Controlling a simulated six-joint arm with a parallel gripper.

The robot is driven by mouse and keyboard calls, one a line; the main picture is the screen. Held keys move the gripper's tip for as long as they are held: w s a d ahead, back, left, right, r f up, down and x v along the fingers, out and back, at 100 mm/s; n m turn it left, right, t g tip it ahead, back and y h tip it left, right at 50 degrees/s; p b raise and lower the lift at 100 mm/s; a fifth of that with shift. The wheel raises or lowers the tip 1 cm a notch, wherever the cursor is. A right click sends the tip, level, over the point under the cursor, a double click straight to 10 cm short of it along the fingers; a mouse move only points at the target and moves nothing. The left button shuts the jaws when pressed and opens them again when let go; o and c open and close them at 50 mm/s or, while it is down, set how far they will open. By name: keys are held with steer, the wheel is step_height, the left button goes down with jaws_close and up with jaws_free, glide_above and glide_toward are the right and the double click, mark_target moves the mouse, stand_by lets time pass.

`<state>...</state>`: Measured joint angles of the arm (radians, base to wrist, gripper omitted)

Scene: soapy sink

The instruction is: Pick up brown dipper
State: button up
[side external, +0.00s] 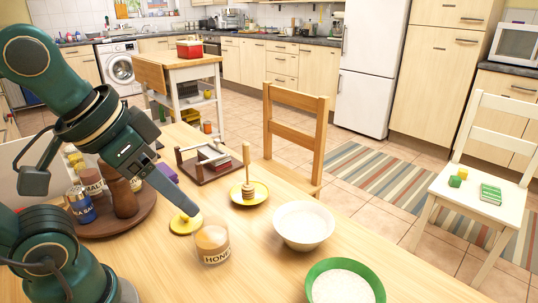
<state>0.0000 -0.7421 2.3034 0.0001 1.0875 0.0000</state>
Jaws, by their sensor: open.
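The brown dipper (246,165) stands upright on a small yellow saucer (262,198) near the table's far edge, its ridged head down and its thin handle pointing up. My gripper (191,210) is open and reaches down from the left, to the left of the dipper and clear of it. Its fingers overlap in this view, so the gap between them hardly shows. The fingertips are over or just behind a flat yellow disc (180,226); I cannot tell whether they touch it. A glass honey jar (213,256) stands just in front of the fingertips.
A white bowl (304,240) and a green-rimmed bowl (374,278) stand to the right. A wooden tray (128,224) with jars and a brown mill (121,192) is at left. A dark napkin holder (188,172) stands behind. A wooden chair (321,115) backs the far edge.

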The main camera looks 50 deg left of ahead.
steer(key=w+a+r+n, duration=0.1)
steer(key=w+r, duration=0.3)
steer(key=w, duration=0.1)
steer(key=n+g+y, duration=0.1)
steer(key=n+g, duration=0.2)
steer(key=n, duration=0.1)
glide_above(245, 148)
steer(key=x, duration=0.3)
steer(key=shift+s, duration=0.25)
steer(key=x, duration=0.2)
steer(key=s+x, duration=0.1)
steer(key=x, duration=0.2)
steer(key=s+x, duration=0.1)
steer(key=x, duration=0.2)
steer(key=shift+d+f, duration=0.35)
steer(key=shift+d, duration=0.05)
steer(key=shift+x, duration=2.55)
steer(key=shift+w+a, duration=0.15)
steer(key=shift+w, duration=0.05)
steer(key=shift+r, duration=0.1)
jaws_close()
